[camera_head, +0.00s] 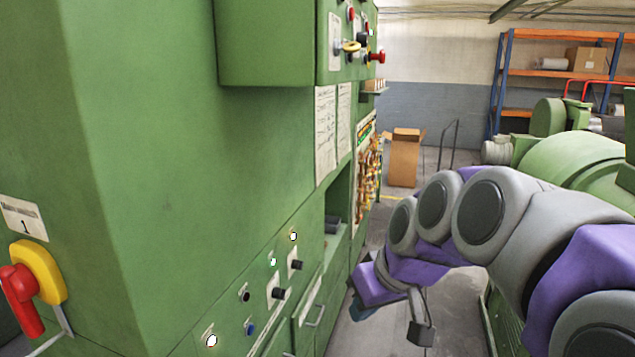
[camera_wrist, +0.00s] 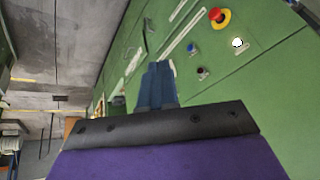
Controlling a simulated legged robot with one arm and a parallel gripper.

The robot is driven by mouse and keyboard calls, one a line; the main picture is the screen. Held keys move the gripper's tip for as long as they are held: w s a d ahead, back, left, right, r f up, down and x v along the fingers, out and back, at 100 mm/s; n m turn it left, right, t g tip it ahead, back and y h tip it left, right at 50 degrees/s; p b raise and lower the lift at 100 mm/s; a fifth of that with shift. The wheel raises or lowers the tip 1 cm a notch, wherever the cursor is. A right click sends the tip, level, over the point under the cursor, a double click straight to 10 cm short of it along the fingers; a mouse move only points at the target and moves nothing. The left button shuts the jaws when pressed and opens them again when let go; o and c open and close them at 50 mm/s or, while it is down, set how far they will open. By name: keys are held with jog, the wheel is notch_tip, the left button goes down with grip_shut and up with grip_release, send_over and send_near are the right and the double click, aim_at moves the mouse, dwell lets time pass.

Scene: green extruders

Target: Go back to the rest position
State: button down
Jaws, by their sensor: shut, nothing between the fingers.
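My gripper (camera_wrist: 157,84) shows in the wrist view as blue fingers close together, shut and empty. In the head view my gripper (camera_head: 358,308) is partly hidden at the end of my grey and purple arm, which reaches in from the right. It is to the right of the green machine cabinet (camera_head: 170,170) and appears apart from it. The wrist view shows the cabinet's green panel (camera_wrist: 260,85) beyond the fingers, tilted in the picture.
A red and yellow switch (camera_head: 30,285) is at the left. Lower panel buttons include a blue one (camera_head: 249,328). A cardboard box (camera_head: 405,158) stands on the floor behind. Green machinery (camera_head: 575,165) is at right, before an orange and blue rack (camera_head: 505,75). Some floor shows between.

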jog(key=s+d+f+m+g+h+b, duration=0.1)
jog(key=s+d+f+m+g, duration=0.1)
jog(key=s+f, duration=0.8)
jog(key=s+d+f+m+g+h+b, duration=0.2)
jog(key=s+d+f+g, duration=0.1)
jog(key=s+f, duration=0.8)
jog(key=s+d, duration=0.1)
jog(key=s, duration=0.4)
jog(key=shift+s+d+m+g+h, duration=0.3)
jog(key=shift+d+m+g, duration=0.1)
